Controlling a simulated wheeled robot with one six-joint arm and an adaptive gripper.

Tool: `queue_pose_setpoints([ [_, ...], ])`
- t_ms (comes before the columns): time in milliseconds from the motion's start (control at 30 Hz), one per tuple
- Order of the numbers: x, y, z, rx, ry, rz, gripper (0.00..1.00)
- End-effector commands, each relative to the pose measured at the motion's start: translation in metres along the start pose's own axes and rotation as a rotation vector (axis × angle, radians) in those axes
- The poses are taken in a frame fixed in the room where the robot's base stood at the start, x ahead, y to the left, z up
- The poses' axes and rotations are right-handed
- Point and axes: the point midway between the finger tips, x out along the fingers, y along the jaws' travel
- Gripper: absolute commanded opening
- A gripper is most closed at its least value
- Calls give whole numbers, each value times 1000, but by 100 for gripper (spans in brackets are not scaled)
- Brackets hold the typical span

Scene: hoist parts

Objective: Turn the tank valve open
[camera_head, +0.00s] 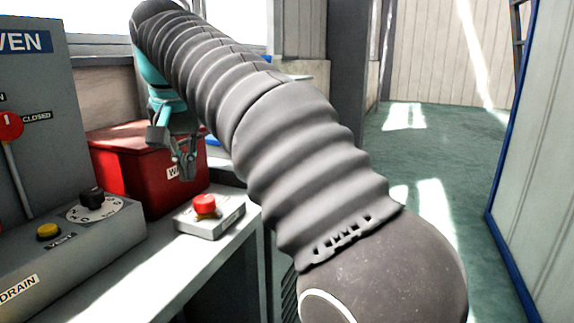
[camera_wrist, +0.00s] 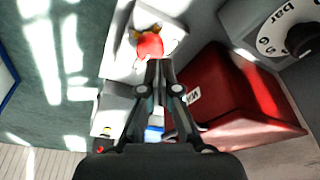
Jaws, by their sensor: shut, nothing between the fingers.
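A red round part (camera_head: 10,125) with a pale lever (camera_head: 18,180) hanging down sits on the grey panel (camera_head: 45,90) at the left edge of the head view, beside a "CLOSED" label. It may be the tank valve; the left edge cuts it off. My gripper (camera_head: 188,174) is shut and empty, pointing down in front of the red box and to the right of the panel, apart from the lever. In the wrist view the closed fingers (camera_wrist: 160,64) point toward a red push button (camera_wrist: 150,45). The lever does not show there.
A red box (camera_head: 135,170) stands behind the push-button box (camera_head: 212,222) on the bench. A grey console with a black dial knob (camera_head: 92,198) and a yellow button (camera_head: 48,231) fills the left front. Green floor (camera_head: 420,150) is clear at right, beside a blue-edged wall.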

Motion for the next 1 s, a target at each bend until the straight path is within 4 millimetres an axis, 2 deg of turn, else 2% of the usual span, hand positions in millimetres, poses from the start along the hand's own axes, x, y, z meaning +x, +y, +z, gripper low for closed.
queue_pose_setpoints([
  [167, 13, 0, 4, 0, -2, 2, 0],
  [300, 35, 0, 9, 0, 0, 0, 0],
  [533, 57, 0, 15, 0, 0, 0, 0],
  [733, 65, 0, 16, 0, 1, 0, 0],
  [1000, 66, 0, 17, 0, 1, 0, 0],
])
